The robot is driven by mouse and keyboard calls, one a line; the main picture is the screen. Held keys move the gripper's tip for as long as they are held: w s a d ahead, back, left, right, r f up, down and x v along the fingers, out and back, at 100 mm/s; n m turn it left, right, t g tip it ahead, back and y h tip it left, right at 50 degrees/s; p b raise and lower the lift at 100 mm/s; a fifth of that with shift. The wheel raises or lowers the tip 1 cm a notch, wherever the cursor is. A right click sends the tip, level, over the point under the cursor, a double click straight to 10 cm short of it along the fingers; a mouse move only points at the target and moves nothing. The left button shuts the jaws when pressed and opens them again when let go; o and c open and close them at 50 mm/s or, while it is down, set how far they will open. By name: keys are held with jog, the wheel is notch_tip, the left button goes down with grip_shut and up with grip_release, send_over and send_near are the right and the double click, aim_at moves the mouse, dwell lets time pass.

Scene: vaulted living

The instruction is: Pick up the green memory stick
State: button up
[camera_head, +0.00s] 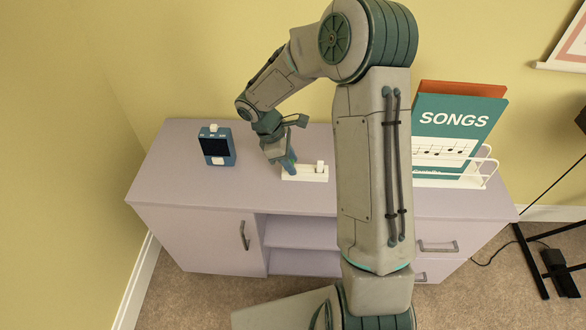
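My gripper (283,160) points down over the left end of a small white holder (311,174) on the lilac cabinet top. A small teal-green piece (291,165) shows at the fingertips, just above the holder. It could be the green memory stick or part of my gripper; I cannot tell which. The fingers are small and overlap in this view, so I cannot tell whether they are open or shut. A small white block (320,166) stands up from the right part of the holder.
The lilac cabinet (190,225) has a door, open shelves and drawers. A blue device (217,147) with a dark screen and a white piece on top stands at left. A white wire rack (484,170) holds a teal SONGS book (455,120) at right. My arm hides the middle.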

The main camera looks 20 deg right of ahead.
jog(key=shift+d+f, duration=0.1)
jog(key=shift+f, duration=0.25)
jog(key=shift+r, duration=0.1)
grip_shut()
